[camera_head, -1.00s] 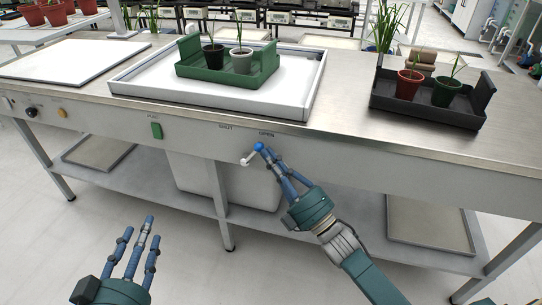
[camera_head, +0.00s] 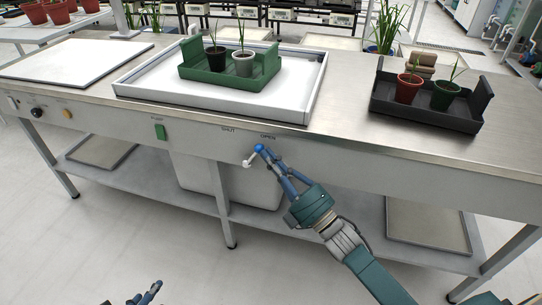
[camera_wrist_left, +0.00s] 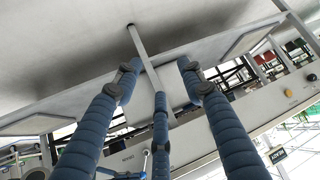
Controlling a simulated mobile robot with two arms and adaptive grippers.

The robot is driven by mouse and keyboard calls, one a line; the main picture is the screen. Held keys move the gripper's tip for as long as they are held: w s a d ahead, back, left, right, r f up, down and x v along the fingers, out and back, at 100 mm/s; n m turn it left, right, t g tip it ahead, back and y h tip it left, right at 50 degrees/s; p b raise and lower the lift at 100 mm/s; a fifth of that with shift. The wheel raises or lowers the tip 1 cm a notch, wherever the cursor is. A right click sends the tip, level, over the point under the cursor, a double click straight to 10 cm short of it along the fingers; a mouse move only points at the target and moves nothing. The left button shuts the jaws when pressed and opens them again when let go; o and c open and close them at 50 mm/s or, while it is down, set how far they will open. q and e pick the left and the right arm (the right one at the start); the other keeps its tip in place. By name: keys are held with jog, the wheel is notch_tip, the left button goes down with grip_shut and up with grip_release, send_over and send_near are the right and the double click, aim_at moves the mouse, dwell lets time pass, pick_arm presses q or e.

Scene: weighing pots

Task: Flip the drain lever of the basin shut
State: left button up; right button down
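The drain lever (camera_head: 249,160) is on the front panel of the bench, below the white basin (camera_head: 306,95). Its blue ball knob (camera_head: 259,148) is up and to the right, under the word OPEN; the word SHUT (camera_head: 228,129) is printed to the left. My right gripper (camera_head: 270,160) is at the lever, its fingertips right by the knob from the lower right. Whether they close on it I cannot tell. My left gripper (camera_head: 149,294) barely shows at the bottom edge; in the left wrist view (camera_wrist_left: 155,85) its fingers are spread and empty.
A green tray (camera_head: 228,82) with two potted plants stands in the basin. A dark tray (camera_head: 430,115) with two pots stands on the bench to the right. A green switch (camera_head: 160,132) is left of the lever. The floor before the bench is clear.

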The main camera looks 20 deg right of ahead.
pick_arm(q)
jog(key=s+a+f+g+y+p, duration=0.1)
jog(key=s+a+g+p, duration=0.15)
jog(key=s, duration=0.35)
jog(key=s+a+f+g+p, duration=0.1)
jog(key=s+g+p, duration=0.15)
jog(key=s, duration=0.25)
jog(key=s+f+g+p, duration=0.1)
jog(key=s+f+p, duration=0.1)
jog(key=f, duration=0.9)
jog(key=s+f+p, duration=0.2)
jog(key=f+p, duration=0.1)
jog(key=f, duration=0.9)
jog(key=shift+f+g, duration=0.2)
jog(key=shift+g, duration=0.2)
pick_arm(e)
jog(key=shift+w+a+r+n+g+h, duration=0.1)
jog(key=shift+w+a+r+n+g, duration=0.35)
jog(key=shift+w+a, duration=0.7)
jog(key=shift+w+a+r+n+g+h, duration=0.15)
jog(key=shift+w+a+r+g, duration=0.45)
jog(key=shift+a, duration=0.9)
jog(key=shift+w+a+r+n+g+h, duration=0.1)
jog(key=shift+w+a+r+n+g, duration=0.45)
jog(key=shift+w+a, duration=0.6)
pick_arm(q)
jog(key=shift+r, duration=0.1)
pick_arm(e)
jog(key=shift+s+a+r, duration=0.1)
jog(key=shift+s+a, duration=0.1)
